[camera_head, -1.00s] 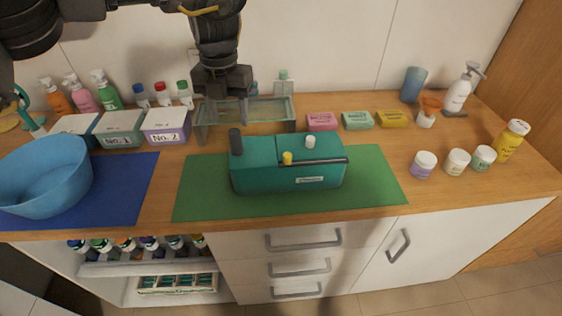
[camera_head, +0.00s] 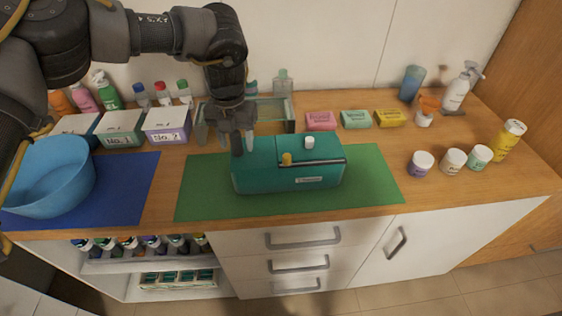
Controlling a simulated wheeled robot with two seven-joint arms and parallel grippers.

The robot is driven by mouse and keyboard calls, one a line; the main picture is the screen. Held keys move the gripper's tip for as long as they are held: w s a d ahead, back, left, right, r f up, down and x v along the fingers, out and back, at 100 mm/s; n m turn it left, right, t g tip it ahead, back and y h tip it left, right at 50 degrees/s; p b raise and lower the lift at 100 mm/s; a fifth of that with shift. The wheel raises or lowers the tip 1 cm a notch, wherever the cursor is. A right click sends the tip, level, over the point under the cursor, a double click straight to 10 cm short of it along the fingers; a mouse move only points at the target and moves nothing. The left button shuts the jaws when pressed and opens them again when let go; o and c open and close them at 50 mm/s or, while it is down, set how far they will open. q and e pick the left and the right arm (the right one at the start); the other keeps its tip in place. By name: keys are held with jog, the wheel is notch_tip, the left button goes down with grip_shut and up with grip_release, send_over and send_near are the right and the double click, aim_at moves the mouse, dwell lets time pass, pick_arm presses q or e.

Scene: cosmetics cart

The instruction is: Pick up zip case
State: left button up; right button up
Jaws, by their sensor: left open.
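The zip case (camera_head: 288,172) is a teal box-shaped case on the green mat (camera_head: 375,182) in the middle of the counter. A dark zip line runs along its top, with a yellow-capped and a white-capped item on top. My left gripper (camera_head: 240,148) points down at the case's upper left end, with its fingers open. The fingers overlap the dark upright piece at that end in the picture; I cannot tell whether they touch it. My right gripper is not in view.
A blue basin (camera_head: 47,178) stands on a blue mat (camera_head: 135,185) at the left. Labelled boxes (camera_head: 167,125) and a glass stand (camera_head: 272,111) are behind the case. Soap bars (camera_head: 356,119) and jars (camera_head: 421,163) are to the right. The right part of the green mat is clear.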

pick_arm(q)
jog(key=shift+c, duration=0.4)
grip_shut()
jog(key=shift+w+r, duration=0.1)
jog(key=shift+r, duration=1.05)
jog(key=s+d+r+b, duration=0.1)
jog(key=s+r+b, duration=0.5)
jog(key=s+r, duration=0.4)
jog(key=shift+s+d+r, duration=0.25)
jog(key=shift+s+r, duration=0.15)
jog(key=shift+s, duration=1.65)
